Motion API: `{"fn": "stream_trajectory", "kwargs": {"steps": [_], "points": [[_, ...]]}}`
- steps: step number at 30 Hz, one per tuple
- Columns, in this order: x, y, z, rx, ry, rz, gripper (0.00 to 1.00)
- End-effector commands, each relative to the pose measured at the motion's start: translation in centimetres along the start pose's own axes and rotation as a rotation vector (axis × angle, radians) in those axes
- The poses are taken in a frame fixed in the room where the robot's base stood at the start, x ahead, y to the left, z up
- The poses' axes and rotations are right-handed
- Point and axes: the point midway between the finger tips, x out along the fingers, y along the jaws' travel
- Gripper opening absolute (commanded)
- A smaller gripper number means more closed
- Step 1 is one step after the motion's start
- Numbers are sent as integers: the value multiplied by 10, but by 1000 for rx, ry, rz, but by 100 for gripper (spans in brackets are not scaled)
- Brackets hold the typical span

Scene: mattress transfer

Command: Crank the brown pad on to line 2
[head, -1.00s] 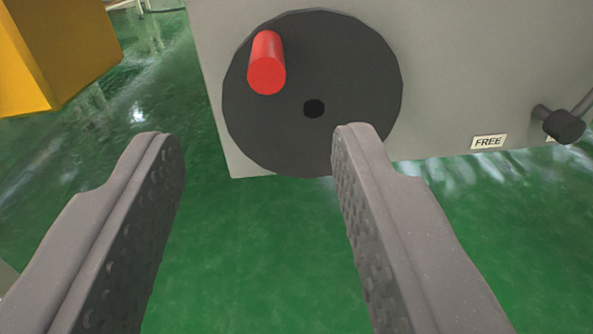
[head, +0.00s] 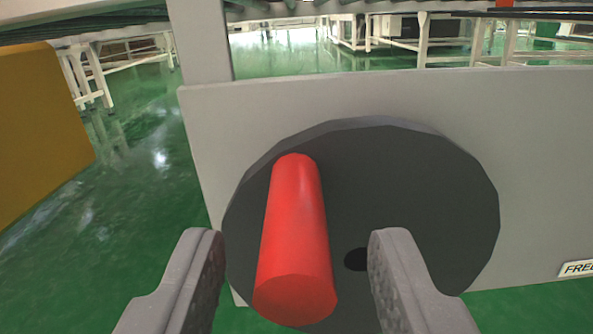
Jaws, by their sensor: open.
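The crank is a dark grey disc (head: 420,190) on a light grey panel (head: 530,130), with a black hub hole near its middle. A red cylindrical handle (head: 293,235) sticks out from the disc's left part toward me. My gripper (head: 295,245) is open, with one finger on each side of the handle's near end in the picture. I see no finger touching it, and I cannot tell how deep it lies between them. The brown pad is not in view.
A FREE label (head: 577,268) is on the panel at the right edge. A yellow-brown block (head: 40,130) stands at the left. White-legged frames (head: 425,40) stand beyond the panel. Green shiny floor (head: 130,220) lies open between block and panel.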

Motion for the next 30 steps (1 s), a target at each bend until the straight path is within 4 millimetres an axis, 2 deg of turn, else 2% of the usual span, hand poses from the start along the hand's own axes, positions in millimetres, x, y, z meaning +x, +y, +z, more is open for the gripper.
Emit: {"fn": "stream_trajectory", "kwargs": {"steps": [3, 9, 22, 26, 27, 29, 30], "points": [[14, 0, 0, -1, 6, 0, 41], [27, -1, 0, 0, 1, -1, 41], [32, 0, -2, 1, 3, 0, 41], [32, 0, -2, 1, 3, 0, 5], [32, 0, -2, 1, 3, 0, 0], [32, 0, -2, 1, 3, 0, 0], [32, -9, -1, 1, 3, -1, 0]]}}
